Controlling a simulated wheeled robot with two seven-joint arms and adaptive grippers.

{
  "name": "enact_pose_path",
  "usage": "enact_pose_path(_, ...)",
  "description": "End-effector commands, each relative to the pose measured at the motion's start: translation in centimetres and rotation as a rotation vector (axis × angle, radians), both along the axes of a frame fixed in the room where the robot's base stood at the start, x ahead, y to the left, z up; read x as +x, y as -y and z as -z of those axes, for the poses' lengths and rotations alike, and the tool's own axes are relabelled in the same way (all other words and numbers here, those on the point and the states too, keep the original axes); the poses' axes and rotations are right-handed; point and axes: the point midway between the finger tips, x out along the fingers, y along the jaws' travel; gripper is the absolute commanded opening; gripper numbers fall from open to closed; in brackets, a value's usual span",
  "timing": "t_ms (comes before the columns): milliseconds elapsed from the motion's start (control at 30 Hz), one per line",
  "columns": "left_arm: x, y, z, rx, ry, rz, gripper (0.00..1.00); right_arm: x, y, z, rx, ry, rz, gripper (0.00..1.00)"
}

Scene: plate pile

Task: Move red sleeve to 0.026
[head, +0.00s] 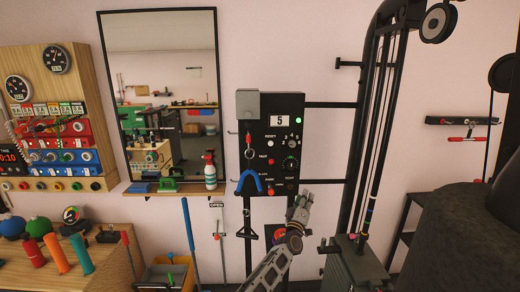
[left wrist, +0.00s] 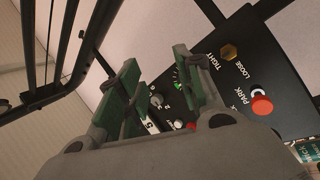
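Several red pieces show in the head view, and I cannot tell which is the red sleeve. A small red piece sits on a rod (head: 217,236) below the OPEN sign. Another red piece (head: 458,139) is on the wall rail at the right. A red upright grip (head: 32,252) stands on the wooden bench at the left. My left gripper (head: 301,204) is in front of the lower right of the black control panel (head: 257,154). In the left wrist view its fingers (left wrist: 168,88) stand apart with no object seen between them. My right gripper is not in view.
The panel has a display reading 5, dials and a red knob (left wrist: 262,105) beside PARK. A dark post with rods (head: 366,130) stands right of my gripper. A mirror (head: 160,70) and shelf are at the left.

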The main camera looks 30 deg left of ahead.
Motion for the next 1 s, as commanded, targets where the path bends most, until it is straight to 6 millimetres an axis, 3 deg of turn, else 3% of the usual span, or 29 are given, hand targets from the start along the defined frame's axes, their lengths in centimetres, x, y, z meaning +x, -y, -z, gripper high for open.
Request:
enact_pose_path(100, 0.1, -1.1, -5.5, -0.12, 0.106, -0.022, 0.36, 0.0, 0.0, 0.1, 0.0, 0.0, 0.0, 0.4)
enact_pose_path(267, -0.5, -3.0, -12.2, -0.305, 0.249, -0.046, 0.36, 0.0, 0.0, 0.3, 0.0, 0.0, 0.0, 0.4)
enact_pose_path(500, -3.0, -6.7, -21.2, -0.644, 0.47, -0.073, 0.36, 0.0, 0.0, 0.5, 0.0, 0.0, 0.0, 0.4)
enact_pose_path(633, -4.7, -8.8, -24.5, -0.841, 0.576, -0.084, 0.36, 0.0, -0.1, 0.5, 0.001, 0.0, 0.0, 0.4)
enact_pose_path(800, -6.8, -11.3, -27.0, -1.105, 0.694, -0.098, 0.36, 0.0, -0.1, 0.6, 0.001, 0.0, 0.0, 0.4)
enact_pose_path(1000, -9.0, -13.7, -27.6, -1.427, 0.802, -0.125, 0.36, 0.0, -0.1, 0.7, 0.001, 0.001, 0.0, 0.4)
